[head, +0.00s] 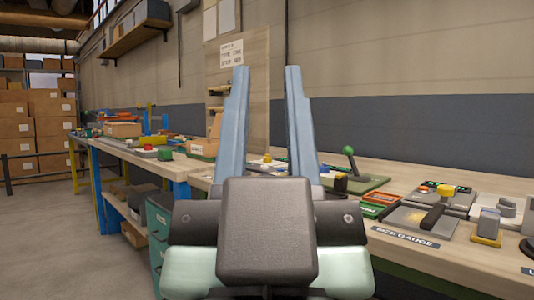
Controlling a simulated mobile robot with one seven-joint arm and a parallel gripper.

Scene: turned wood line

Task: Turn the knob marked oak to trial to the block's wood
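My gripper (266,72) is in the middle of the head view, its two blue-grey fingers pointing up and apart. It is open, with nothing between the fingertips. It is in front of the workbench and hides part of it. I cannot make out a knob marked oak or a wood block for certain. A paper sign (231,54) on the wooden board seems to read "TYPE OAK" on one line.
A green-balled lever (349,152) rises from a green base. The right workbench (395,238) carries a gauge label (404,237), red and green plates and a panel with lit displays (444,188). Another bench (130,145) stands left. Stacked cartons (40,125) are far left. Grey floor (50,240) is clear at left.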

